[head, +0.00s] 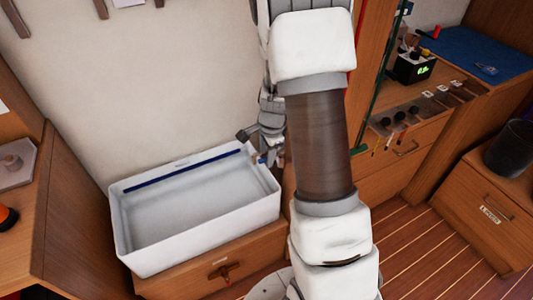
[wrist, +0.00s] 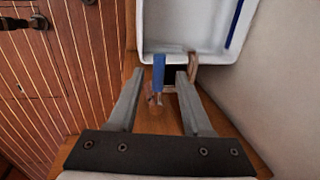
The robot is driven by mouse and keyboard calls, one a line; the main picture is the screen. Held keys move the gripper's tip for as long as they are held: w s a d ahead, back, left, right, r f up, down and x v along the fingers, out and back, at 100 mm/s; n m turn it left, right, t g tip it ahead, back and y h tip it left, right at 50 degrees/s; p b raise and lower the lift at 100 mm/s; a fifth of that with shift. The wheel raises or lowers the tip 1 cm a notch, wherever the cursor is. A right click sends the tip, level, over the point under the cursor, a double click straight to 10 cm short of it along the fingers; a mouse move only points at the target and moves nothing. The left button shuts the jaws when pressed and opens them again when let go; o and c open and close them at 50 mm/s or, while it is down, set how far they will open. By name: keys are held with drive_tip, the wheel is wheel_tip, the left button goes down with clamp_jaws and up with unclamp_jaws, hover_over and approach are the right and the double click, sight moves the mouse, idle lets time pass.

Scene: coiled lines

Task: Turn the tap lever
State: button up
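The tap lever shows in the wrist view as a blue bar (wrist: 158,72) pointing up the picture, beside the white basin's wall. A copper-coloured curved pipe (wrist: 193,66) stands just right of it, near the basin. My gripper (wrist: 160,75) is open, with one grey finger on each side of the blue lever. Gaps show between the lever and both fingers, so I see no contact. In the head view, my arm hides most of the tap; a small copper-coloured part (head: 254,157) shows at the basin's right end.
The white basin (head: 190,243) with a dark blue strip inside stands on a wooden cabinet (head: 262,252) against a pale wall. A wooden counter (head: 85,225) is on the left. Drawers and a workbench are on the right. Striped wooden floor (head: 450,250) lies open between.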

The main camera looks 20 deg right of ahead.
drive_tip(key=s+r+p, duration=0.1)
drive_tip(key=r+p, duration=0.1)
drive_tip(key=r, duration=0.6)
drive_tip(key=s+r+p, duration=0.2)
drive_tip(key=r, duration=0.7)
drive_tip(key=shift+s, duration=0.25)
